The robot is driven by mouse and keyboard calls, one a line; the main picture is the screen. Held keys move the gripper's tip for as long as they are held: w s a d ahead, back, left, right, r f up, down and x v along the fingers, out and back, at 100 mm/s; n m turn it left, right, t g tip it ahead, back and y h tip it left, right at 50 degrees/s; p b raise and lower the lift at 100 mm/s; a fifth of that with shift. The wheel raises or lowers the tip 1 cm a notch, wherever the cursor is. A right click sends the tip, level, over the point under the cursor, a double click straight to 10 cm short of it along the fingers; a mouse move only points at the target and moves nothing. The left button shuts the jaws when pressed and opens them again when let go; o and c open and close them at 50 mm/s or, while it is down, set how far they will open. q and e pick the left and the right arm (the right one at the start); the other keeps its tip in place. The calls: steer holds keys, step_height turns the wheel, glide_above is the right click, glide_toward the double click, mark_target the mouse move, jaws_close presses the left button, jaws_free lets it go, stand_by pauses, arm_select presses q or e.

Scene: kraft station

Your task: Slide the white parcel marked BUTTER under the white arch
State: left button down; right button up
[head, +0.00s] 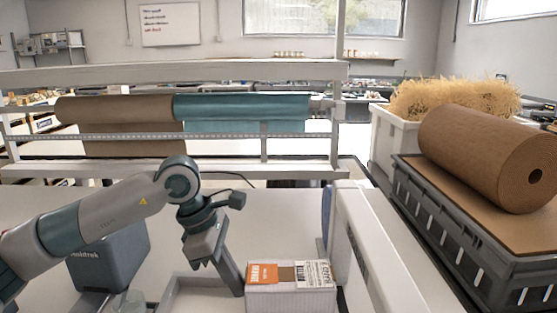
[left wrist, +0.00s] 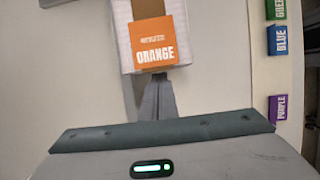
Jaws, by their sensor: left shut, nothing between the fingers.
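A white parcel (head: 291,299) with an orange label and a barcode label lies at the bottom centre of the head view. In the left wrist view the parcel (left wrist: 124,38) has a label that reads ORANGE; I can read no BUTTER mark. A white upright structure (head: 362,250), which may be the arch, stands just right of the parcel. My left gripper (head: 238,290) is shut and empty, pointing down at the parcel's left side. In the left wrist view its fingertips (left wrist: 158,78) are at the parcel's near edge; whether they touch is unclear. My right gripper is out of view.
A dark box (head: 110,258) stands left on the white table. A rack with a brown roll (head: 115,109) and a teal roll (head: 240,107) is behind. A grey crate (head: 440,235) bears a large brown roll (head: 480,155) at right. GREEN, BLUE (left wrist: 280,40) and PURPLE labels line the right.

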mark_target(278, 276)
arm_select(q)
steer(key=shift+d, duration=0.15)
steer(key=shift+d+b, duration=0.7)
steer(key=shift+d, duration=0.8)
steer(key=shift+s+d+b, duration=0.1)
steer(key=shift+d+b, duration=0.55)
steer(key=shift+d, duration=0.8)
steer(key=shift+s+d+b, duration=0.1)
steer(key=shift+d+b, duration=0.65)
steer(key=shift+d, duration=0.75)
